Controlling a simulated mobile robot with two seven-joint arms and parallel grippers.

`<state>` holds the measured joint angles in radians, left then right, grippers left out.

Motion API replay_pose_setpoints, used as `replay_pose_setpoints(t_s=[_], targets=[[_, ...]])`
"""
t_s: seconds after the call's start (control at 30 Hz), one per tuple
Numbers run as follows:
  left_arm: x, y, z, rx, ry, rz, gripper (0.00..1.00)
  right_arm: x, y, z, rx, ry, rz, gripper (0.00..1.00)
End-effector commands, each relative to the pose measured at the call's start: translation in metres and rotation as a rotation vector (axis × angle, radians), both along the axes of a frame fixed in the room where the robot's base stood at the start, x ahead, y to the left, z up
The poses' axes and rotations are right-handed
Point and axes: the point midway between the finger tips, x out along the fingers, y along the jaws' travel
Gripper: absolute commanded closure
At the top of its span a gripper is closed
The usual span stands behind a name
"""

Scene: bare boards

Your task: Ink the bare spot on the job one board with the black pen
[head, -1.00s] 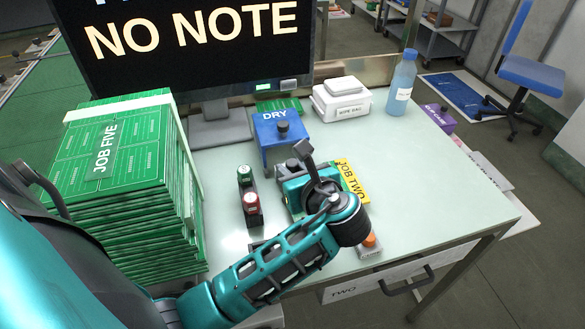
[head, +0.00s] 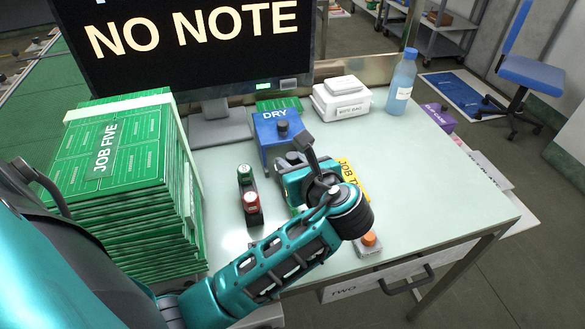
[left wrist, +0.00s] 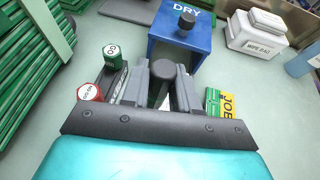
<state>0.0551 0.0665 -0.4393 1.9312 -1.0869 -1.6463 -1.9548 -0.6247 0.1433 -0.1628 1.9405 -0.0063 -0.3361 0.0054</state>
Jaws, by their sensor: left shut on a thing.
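My left gripper (head: 292,172) is over the middle of the table, in front of the blue DRY box. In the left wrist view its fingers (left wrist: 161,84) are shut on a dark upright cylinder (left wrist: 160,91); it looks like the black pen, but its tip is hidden. A green board with the yellow JOB TWO label (head: 351,178) lies beside the gripper, partly covered by my arm; it also shows in the left wrist view (left wrist: 226,105). I cannot make out a job one label or a bare spot. My right gripper is not in view.
The blue DRY box (head: 270,140) stands just beyond the gripper. A green-topped and a red-topped piece (head: 251,201) stand to its left. A tall board stack (head: 110,190) fills the left. A wipe box (head: 340,106) and bottle (head: 402,82) stand behind.

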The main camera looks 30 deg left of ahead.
Motion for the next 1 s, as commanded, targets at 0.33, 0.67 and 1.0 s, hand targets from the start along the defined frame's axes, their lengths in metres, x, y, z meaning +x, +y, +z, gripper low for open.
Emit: replay_pose_setpoints(t_s=[0.33,0.67,1.0], targets=[[0.000,0.000,0.029,-0.001,-0.004,0.001,1.00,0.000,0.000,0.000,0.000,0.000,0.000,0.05],[0.000,0.000,0.050,0.000,-0.002,0.000,1.00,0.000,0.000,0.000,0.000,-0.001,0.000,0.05],[0.000,0.000,0.051,-0.001,-0.002,0.001,1.00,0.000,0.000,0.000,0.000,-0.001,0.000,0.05]])
